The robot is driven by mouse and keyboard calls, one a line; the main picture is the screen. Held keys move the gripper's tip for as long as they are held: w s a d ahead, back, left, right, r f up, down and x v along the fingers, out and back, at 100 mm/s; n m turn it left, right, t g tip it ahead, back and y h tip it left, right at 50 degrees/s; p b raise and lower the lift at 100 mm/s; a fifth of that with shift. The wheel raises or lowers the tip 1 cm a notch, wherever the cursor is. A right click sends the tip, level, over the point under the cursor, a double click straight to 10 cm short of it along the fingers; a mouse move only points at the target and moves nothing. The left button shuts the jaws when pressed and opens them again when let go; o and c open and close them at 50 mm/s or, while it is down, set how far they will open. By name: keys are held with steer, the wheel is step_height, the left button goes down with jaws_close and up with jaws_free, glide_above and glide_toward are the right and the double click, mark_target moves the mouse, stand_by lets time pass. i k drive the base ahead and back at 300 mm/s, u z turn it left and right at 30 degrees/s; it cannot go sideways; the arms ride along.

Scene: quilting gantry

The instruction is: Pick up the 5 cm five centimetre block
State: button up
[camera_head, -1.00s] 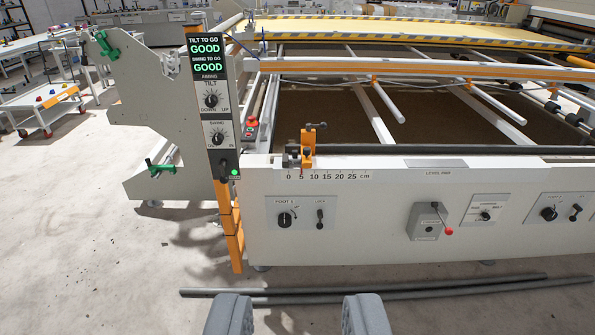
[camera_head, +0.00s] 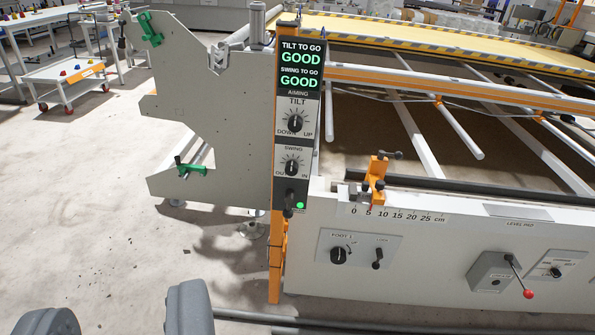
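I cannot pick out a block marked 5 cm in this view. A centimetre scale (camera_head: 395,215) runs along the front beam, and an orange clamp with a black handle (camera_head: 377,180) stands on the beam near its 5 mark. My gripper (camera_head: 116,308) shows as two thick grey fingers at the bottom left. They are wide apart, with only pale floor seen between them. The gripper is open and apart from the machine. The left finger is partly cut off by the bottom edge.
A control post (camera_head: 297,125) shows GOOD twice. Grey end plate (camera_head: 205,115) with green clamps stands left of it. A white trolley (camera_head: 70,76) with small coloured items is at the far left. Dark pipes (camera_head: 330,325) lie on the floor in front.

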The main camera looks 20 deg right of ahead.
mark_target(364, 192)
steer(key=u, duration=0.05)
steer(key=i, duration=1.35)
steer(key=z, duration=0.55)
steer(key=i, duration=0.35)
steer(key=z, duration=0.35)
